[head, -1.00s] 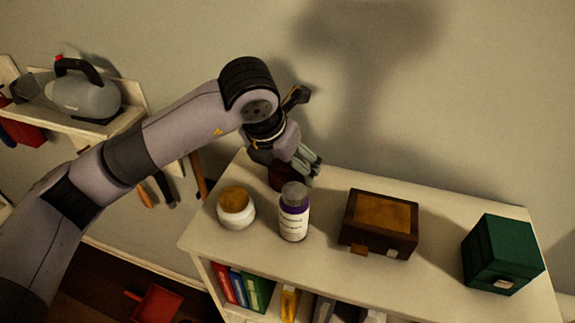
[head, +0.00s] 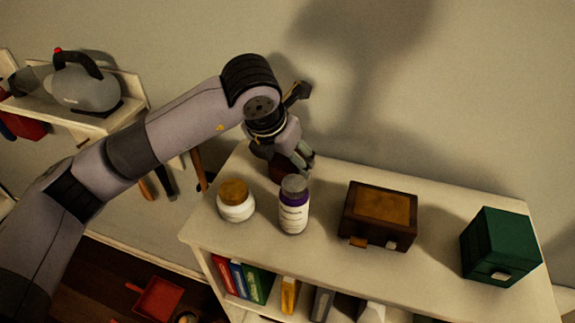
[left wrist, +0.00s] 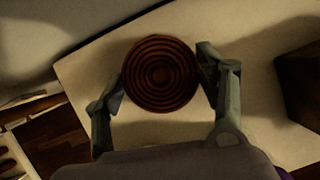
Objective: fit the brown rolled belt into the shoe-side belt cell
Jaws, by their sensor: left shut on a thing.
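The brown rolled belt (left wrist: 160,73) is a round coil of concentric rings, seen from above in the left wrist view. My left gripper (left wrist: 160,80) has one finger on each side of the coil and is shut on it. In the head view my left gripper (head: 302,162) is over the back left of the shelf top, behind a bottle. The belt (head: 283,168) shows there as a dark brown patch, partly hidden by the gripper. I cannot tell whether it touches the shelf top. No belt cell or shoe is recognisable. My right gripper is not in view.
On the shelf top (head: 330,245) stand a white jar (head: 237,208), a purple-and-white bottle (head: 293,215), a wooden box (head: 380,215) and a green box (head: 500,247). Books (head: 258,284) are below. A kettle (head: 85,88) is at left, a red dustpan (head: 158,297) below. The wall is close behind.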

